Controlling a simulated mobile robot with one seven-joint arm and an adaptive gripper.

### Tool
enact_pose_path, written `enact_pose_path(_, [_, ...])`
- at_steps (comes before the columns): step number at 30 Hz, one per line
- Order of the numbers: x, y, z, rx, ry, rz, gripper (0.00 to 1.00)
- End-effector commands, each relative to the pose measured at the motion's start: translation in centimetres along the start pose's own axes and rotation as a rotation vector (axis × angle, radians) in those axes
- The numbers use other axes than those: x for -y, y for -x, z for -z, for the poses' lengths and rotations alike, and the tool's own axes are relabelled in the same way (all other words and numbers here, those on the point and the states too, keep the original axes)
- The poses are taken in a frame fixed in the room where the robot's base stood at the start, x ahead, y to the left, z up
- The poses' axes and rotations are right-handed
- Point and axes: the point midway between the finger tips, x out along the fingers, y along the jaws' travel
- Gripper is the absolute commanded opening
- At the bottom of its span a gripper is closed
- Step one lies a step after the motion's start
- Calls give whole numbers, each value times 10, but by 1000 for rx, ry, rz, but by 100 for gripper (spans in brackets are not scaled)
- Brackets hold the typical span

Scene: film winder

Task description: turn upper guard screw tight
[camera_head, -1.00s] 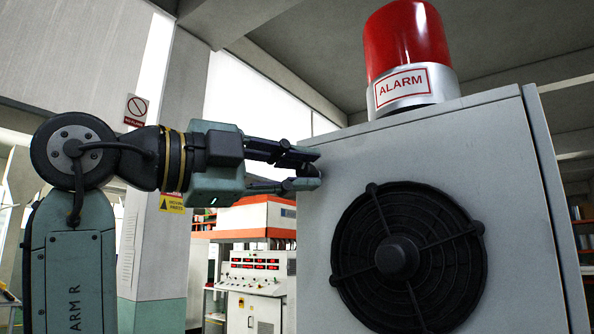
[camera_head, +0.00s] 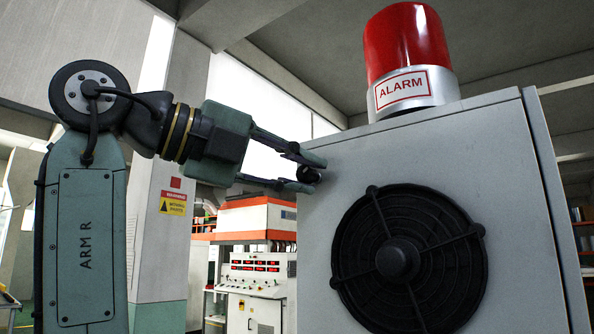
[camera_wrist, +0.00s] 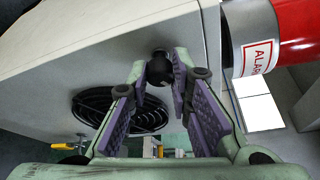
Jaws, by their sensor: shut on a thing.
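The upper guard screw shows as a dark rounded knob (camera_head: 309,175) at the upper left of the grey cabinet's fan-side face. It shows more clearly in the wrist view (camera_wrist: 159,69), where it stands out from the panel. My gripper (camera_head: 309,173) comes from the left, tilted down to the right, with a fingertip on either side of the knob. In the wrist view my gripper (camera_wrist: 159,66) is shut on the screw. The screw's shank and the hole behind it are hidden.
The grey cabinet (camera_head: 334,170) carries a round black fan guard (camera_head: 440,240) below and right of the screw. A red alarm lamp (camera_head: 405,40) stands on its top. A control console (camera_head: 255,285) stands behind. Left of the cabinet is open space around my arm.

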Motion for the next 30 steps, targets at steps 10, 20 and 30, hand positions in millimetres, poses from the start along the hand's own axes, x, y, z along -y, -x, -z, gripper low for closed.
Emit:
enact_pose_path(10, [0, 0, 0, 0, -4, -3, 0])
enact_pose_path(20, [0, 0, 0, 0, -3, -2, 38])
enact_pose_path(30, [0, 2, 0, 0, -3, -1, 40])
